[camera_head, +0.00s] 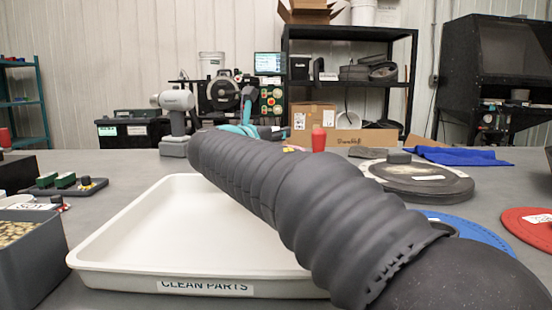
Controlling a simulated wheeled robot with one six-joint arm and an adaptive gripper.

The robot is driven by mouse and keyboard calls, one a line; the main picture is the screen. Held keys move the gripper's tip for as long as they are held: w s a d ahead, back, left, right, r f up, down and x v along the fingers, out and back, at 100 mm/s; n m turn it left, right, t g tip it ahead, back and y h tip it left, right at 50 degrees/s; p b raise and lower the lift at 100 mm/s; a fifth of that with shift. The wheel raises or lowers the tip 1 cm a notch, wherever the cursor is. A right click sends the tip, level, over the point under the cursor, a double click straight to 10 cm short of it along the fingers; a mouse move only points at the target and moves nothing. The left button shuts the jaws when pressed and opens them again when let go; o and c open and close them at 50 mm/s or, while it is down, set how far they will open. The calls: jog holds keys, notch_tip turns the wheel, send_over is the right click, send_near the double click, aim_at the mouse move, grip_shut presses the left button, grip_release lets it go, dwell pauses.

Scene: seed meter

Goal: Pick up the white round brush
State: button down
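I cannot make out a white round brush in the head view. My arm, in a dark ribbed sleeve, crosses from the lower right to the upper middle and hides part of the table. My gripper does not show clearly; the arm's far end covers that area. A teal and grey shape (240,130) shows just behind the arm's far end, and I cannot tell what it is.
A white tray (130,240) labelled "CLEAN PARTS" lies under the arm and looks empty where visible. A grey bin (45,262) is at left. A grey power tool (175,122), red cylinder (318,139), dark round disc (425,182) and blue cloth (460,156) stand or lie beyond.

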notch_tip(320, 180, up, 10)
jog(key=p, duration=0.3)
dwell(0.4)
jog(key=c, duration=1.4)
grip_release()
jog(key=c, duration=0.4)
jog(key=shift+c, duration=0.2)
jog(key=shift+d, duration=0.1)
